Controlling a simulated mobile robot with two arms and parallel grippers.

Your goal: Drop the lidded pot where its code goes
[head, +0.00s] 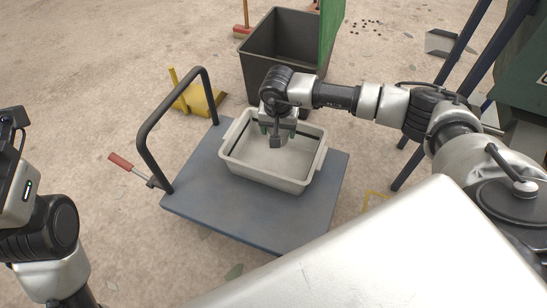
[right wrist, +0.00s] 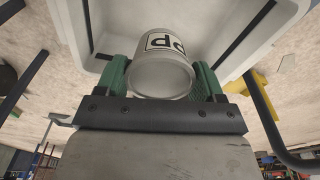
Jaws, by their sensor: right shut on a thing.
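A grey pot (right wrist: 162,76) with a white label shows in the right wrist view; the label's black letters look like PP. My right gripper (right wrist: 163,82) is shut on it, one green finger on each side. In the head view my right gripper (head: 277,128) hangs over a pale grey tub (head: 262,176), and the pot is mostly hidden by the gripper. The tub's wall (right wrist: 225,50) also shows behind the pot. The pot's lid cannot be made out. My left arm shows at the left edge of the head view, its fingers out of sight.
The tub stands on a blue-grey platform trolley (head: 205,196) with a dark push handle (head: 147,130). Behind it is a dark bin (head: 284,46) beside a green panel (head: 329,30). A yellow object (head: 199,98) lies left of the bin. Green machinery (head: 515,75) stands at right.

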